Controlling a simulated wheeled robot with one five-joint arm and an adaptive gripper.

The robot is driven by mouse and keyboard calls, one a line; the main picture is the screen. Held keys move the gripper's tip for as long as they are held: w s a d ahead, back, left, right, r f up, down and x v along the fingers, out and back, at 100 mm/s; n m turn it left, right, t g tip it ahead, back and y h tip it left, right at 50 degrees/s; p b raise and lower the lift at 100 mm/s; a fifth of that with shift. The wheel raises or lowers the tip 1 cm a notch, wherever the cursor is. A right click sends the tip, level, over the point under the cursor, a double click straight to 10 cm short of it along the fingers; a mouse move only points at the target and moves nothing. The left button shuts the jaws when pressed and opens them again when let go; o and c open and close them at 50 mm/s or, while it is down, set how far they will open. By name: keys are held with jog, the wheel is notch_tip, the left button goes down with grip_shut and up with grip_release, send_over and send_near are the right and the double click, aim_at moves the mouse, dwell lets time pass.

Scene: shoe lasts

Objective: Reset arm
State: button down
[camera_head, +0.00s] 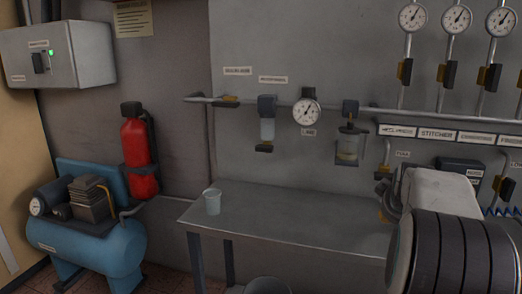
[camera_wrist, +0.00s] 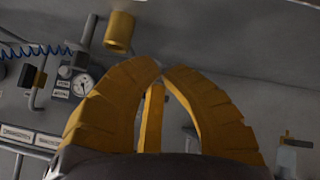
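My gripper (camera_wrist: 161,70) shows in the wrist view as curved yellow fingers. The tips come together, with no object seen between them. A narrower yellow part stands between the two outer fingers. In the head view my arm (camera_head: 440,235) fills the lower right, and the gripper's fingers are mostly hidden there. The wrist view is tilted and faces the wall with its gauge (camera_wrist: 82,85) and pipes.
A metal bench (camera_head: 300,222) stands along the wall with a translucent cup (camera_head: 211,201) on it. Gauges and pipes line the wall above. A blue compressor (camera_head: 88,248) and a red extinguisher (camera_head: 138,155) are at the left. The bench's middle is clear.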

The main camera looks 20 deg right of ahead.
jog(key=s+a+r+n+y+p, duration=0.1)
jog(key=s+a+r+y+p, duration=0.15)
jog(key=a, duration=0.95)
jog(key=s+a+r+n+y+p, duration=0.1)
jog(key=a+r+p, duration=0.15)
jog(key=a, duration=0.85)
jog(key=s+a+f+n+g+y+p, duration=0.1)
jog(key=s+a+p, duration=0.5)
jog(key=s+a, duration=0.7)
jog(key=shift+s+a+f+n+g+y, duration=0.2)
jog(key=shift+a+f+n+g+y, duration=0.1)
jog(key=shift+f+g+y, duration=0.4)
jog(key=shift+r, duration=0.15)
